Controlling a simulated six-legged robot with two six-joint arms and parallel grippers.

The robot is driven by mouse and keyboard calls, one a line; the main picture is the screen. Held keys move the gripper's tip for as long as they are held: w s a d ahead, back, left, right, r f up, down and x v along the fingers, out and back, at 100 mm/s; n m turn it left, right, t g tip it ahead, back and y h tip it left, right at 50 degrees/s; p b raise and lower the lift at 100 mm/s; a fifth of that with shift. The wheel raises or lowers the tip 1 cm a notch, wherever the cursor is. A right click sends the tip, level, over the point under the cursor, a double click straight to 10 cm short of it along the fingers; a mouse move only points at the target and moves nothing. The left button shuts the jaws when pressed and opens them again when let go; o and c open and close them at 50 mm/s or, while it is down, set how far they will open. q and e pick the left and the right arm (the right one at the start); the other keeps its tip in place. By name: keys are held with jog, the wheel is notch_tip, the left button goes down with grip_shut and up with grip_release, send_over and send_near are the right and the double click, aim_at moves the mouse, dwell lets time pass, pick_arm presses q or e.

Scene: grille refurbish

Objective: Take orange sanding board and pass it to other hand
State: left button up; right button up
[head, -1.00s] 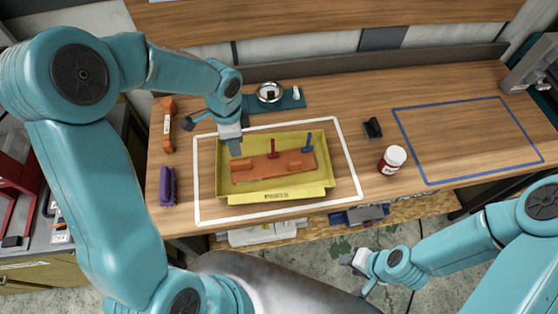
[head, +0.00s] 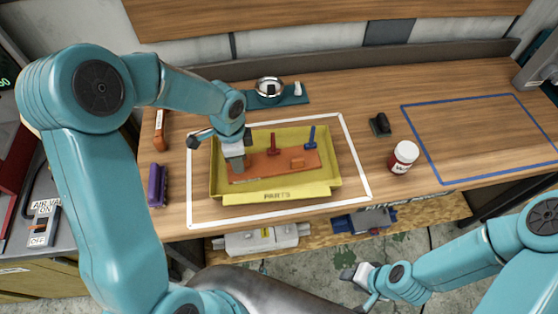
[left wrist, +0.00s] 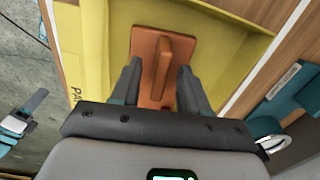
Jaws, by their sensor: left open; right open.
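The orange sanding board (head: 270,167) lies flat in the yellow parts tray (head: 277,195). My left gripper (head: 236,166) is open, pointing down at the board's left end. In the left wrist view, its fingers (left wrist: 158,82) are on either side of the orange board (left wrist: 147,44) and its raised grip, with nothing clamped. My right gripper (head: 358,275) is open and empty, low in front of the table, well away from the tray.
A red tool (head: 273,144) and a blue tool (head: 312,139) stand at the tray's back. A white jar (head: 402,158) and a black object (head: 380,125) are to the right. A purple object (head: 158,187) lies left. The blue-outlined area (head: 485,140) is clear.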

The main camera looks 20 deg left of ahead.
pick_arm(q)
grip_shut()
jog(key=shift+r, duration=0.1)
notch_tip(320, 180, up, 9)
jog(key=p, duration=0.7)
jog(key=shift+w, duration=0.1)
